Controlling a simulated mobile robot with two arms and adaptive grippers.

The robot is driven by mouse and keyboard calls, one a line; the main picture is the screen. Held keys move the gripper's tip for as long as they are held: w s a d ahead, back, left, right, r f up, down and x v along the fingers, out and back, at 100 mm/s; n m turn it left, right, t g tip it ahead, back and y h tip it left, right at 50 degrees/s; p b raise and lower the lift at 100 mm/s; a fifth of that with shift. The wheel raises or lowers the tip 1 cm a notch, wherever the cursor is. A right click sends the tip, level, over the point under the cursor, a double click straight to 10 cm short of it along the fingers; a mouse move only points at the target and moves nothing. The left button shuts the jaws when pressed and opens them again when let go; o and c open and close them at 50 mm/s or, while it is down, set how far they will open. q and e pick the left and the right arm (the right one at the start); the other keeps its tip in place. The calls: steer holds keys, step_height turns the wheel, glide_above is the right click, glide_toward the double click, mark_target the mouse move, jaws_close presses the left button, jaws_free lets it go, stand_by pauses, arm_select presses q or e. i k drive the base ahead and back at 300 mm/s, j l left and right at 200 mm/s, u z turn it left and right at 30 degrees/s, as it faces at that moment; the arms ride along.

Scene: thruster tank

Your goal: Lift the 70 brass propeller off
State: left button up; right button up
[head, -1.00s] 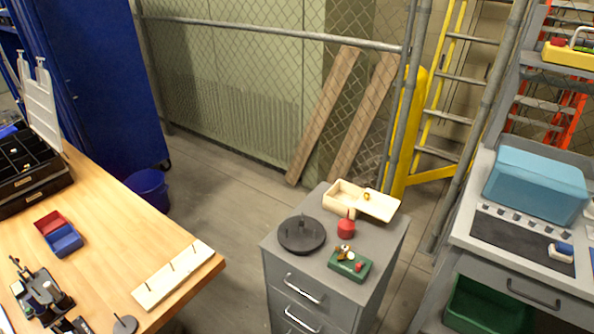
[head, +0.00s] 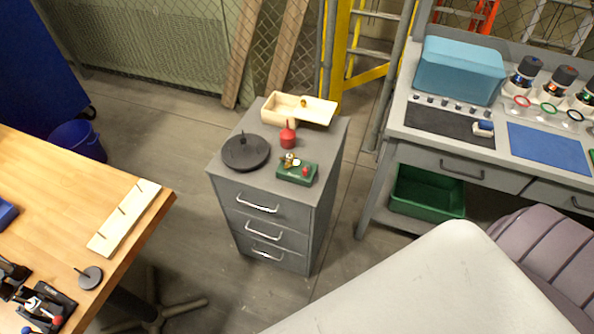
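A small brass-coloured piece (head: 290,160) sits at the back left of a green block (head: 297,174) on the grey drawer cabinet. It is too small to tell whether it is the 70 brass propeller. A second brass-coloured piece (head: 304,103) shows at the pale wooden box (head: 283,109) behind it. Neither of my grippers is in view.
A wooden bench (head: 60,190) with a pegged strip (head: 125,217) stands left. A grey workbench (head: 398,125) stands right. A large pale surface covers the lower right.

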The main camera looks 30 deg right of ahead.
mark_target(288, 161)
steer(key=i+j+z, duration=0.2)
steer(key=z, duration=0.15)
steer(key=i+j+z, duration=0.25)
steer(key=z, duration=0.15)
steer(key=i+j+z, duration=0.35)
steer(key=k, duration=0.1)
